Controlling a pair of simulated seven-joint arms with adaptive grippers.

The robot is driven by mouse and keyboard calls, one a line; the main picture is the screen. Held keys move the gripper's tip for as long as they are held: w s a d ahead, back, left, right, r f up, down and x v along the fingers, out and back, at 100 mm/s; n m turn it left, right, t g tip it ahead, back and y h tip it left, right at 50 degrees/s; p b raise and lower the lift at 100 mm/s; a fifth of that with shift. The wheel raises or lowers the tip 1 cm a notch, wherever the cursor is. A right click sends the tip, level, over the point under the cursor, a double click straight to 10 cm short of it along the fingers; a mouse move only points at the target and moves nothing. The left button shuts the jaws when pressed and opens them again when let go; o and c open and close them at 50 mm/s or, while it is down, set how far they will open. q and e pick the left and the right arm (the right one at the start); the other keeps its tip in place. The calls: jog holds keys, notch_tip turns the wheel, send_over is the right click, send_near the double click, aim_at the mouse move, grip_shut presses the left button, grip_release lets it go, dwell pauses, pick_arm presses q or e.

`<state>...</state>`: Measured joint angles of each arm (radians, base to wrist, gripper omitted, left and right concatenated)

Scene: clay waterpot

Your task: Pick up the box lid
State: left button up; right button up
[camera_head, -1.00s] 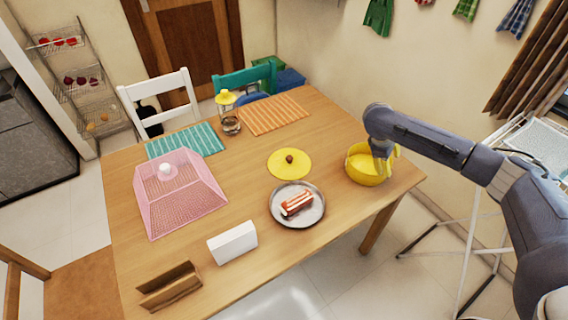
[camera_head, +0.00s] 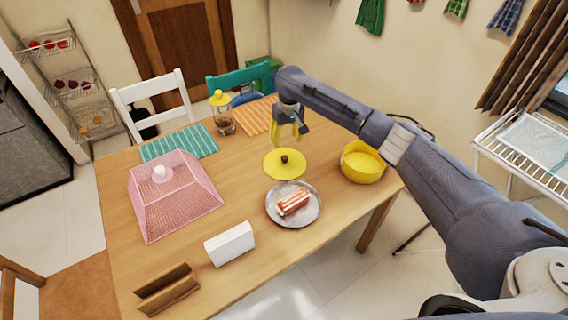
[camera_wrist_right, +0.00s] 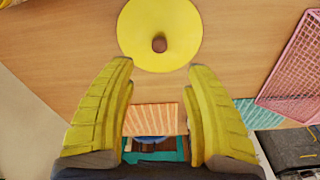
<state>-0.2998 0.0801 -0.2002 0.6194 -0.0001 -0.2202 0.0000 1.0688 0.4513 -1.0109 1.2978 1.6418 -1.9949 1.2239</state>
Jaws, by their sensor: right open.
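The box lid is a flat yellow disc (camera_head: 276,165) with a small brown knob (camera_head: 284,158), lying on the wooden table. The lid also shows at the top of the right wrist view (camera_wrist_right: 140,38), with its knob (camera_wrist_right: 159,44) near the middle line. The yellow box (camera_head: 363,166) is a round open bowl to the right of the lid. My right gripper (camera_head: 287,133) is above and just behind the lid, apart from it. Its two yellow fingers (camera_wrist_right: 158,70) are spread wide with nothing between them. My left gripper is not in view.
A plate (camera_head: 312,207) with a cake slice stands in front of the lid. A pink mesh cover (camera_head: 190,205), white box (camera_head: 230,244) and brown holder (camera_head: 166,290) are on the left and front. A yellow-topped jar (camera_head: 224,118) stands behind. Bare table lies left of the lid.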

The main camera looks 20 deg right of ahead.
aim_at(285, 157)
jog(key=shift+w+f, duration=0.25)
jog(key=shift+f, duration=1.75)
jog(key=shift+w+f, duration=0.3)
jog(key=shift+f, duration=1.65)
jog(key=shift+w+f, duration=0.25)
jog(key=shift+f, duration=1.75)
jog(key=shift+c, duration=0.5)
grip_shut()
